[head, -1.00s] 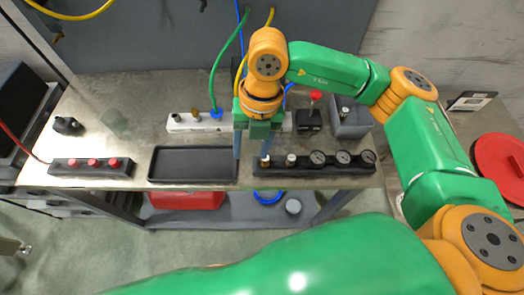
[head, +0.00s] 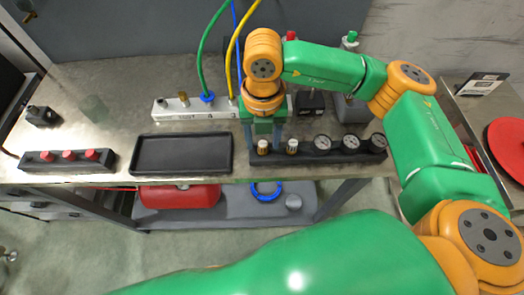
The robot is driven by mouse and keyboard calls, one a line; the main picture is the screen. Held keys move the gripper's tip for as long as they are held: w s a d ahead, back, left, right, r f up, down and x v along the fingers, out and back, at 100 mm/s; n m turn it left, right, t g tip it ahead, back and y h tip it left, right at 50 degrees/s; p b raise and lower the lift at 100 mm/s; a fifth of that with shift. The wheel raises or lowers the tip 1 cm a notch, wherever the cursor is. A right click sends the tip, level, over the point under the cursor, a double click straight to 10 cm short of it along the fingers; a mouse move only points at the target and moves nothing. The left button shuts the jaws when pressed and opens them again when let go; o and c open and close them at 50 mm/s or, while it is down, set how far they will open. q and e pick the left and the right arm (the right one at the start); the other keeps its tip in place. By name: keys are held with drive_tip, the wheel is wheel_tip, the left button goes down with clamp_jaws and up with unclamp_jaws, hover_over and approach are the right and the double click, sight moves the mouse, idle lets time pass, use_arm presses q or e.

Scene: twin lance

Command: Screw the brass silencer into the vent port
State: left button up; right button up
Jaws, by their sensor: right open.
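A dark rack (head: 305,158) at the table's front edge holds two small brass-and-white fittings, a left one (head: 263,147) and a right one (head: 292,147); they look like silencers. My right gripper (head: 263,145) points down over the rack's left end. Its fingers are open, apart on either side of the left fitting; I cannot tell whether they touch it. The white manifold block (head: 167,113) stands behind, with a brass fitting (head: 183,98) on its left part and hoses at its right part. I cannot tell which opening is the vent port. My left gripper is not in view.
An empty black tray (head: 182,153) lies left of the rack. Several gauges (head: 322,143) fill the rack's right part. A block with red buttons (head: 68,156) is at far left. Green and yellow hoses (head: 238,50) rise close behind my right gripper.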

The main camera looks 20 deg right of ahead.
sight(263, 143)
drive_tip(key=shift+r, duration=0.1)
drive_tip(key=shift+c, duration=0.7)
clamp_jaws()
drive_tip(key=shift+r+p, duration=0.3)
drive_tip(key=shift+r, duration=0.15)
drive_tip(key=shift+r, duration=0.15)
drive_tip(key=shift+r+p, duration=1.1)
drive_tip(key=shift+r, duration=0.75)
